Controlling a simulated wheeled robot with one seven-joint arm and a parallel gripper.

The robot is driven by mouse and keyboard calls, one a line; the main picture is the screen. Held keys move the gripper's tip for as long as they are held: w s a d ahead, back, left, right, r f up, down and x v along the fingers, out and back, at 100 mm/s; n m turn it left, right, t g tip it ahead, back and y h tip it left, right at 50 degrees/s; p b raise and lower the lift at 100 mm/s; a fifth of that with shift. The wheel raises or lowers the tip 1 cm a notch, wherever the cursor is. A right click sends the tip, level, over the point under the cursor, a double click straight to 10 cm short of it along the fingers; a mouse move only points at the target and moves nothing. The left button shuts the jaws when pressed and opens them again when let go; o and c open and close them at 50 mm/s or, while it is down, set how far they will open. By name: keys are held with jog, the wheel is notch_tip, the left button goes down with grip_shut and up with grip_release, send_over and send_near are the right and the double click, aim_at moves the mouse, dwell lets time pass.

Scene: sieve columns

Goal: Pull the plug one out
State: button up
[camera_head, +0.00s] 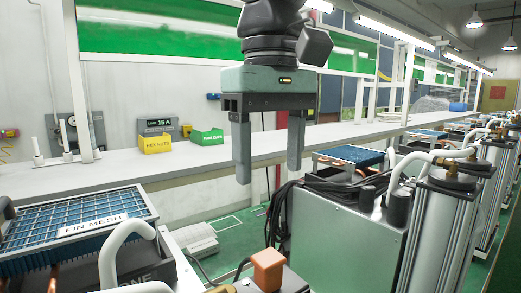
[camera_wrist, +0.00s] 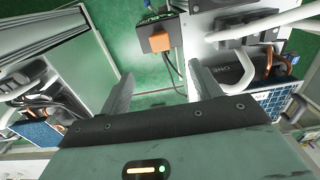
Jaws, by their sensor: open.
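An orange block-shaped plug (camera_head: 268,268) stands on a dark box at the bottom centre of the head view. It also shows near the top centre of the wrist view (camera_wrist: 158,41), close to a dark cable. My gripper (camera_head: 268,172) points down with its two fingers apart and nothing between them. In the head view it hangs above the plug, with a clear gap. In the wrist view the plug lies just beyond the fingertips (camera_wrist: 160,75). The lower part of the plug is hidden.
A large grey metal cabinet (camera_head: 345,240) with black cables stands close on the right. A blue-mesh unit (camera_head: 75,225) with a white pipe stands on the left. A long bench (camera_head: 340,135) behind holds a yellow bin (camera_head: 157,144) and a green bin (camera_head: 207,137).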

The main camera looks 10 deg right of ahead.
aim_at(269, 257)
jog(key=f+p, duration=0.3)
jog(key=f, duration=1.4)
jog(key=shift+w+f, duration=0.2)
jog(key=c, duration=1.2)
jog(key=shift+o, duration=0.2)
jog(key=shift+r, duration=0.1)
jog(key=shift+r+p, duration=1.35)
jog(key=shift+p, duration=0.05)
jog(key=o, duration=1.2)
jog(key=shift+c, duration=0.2)
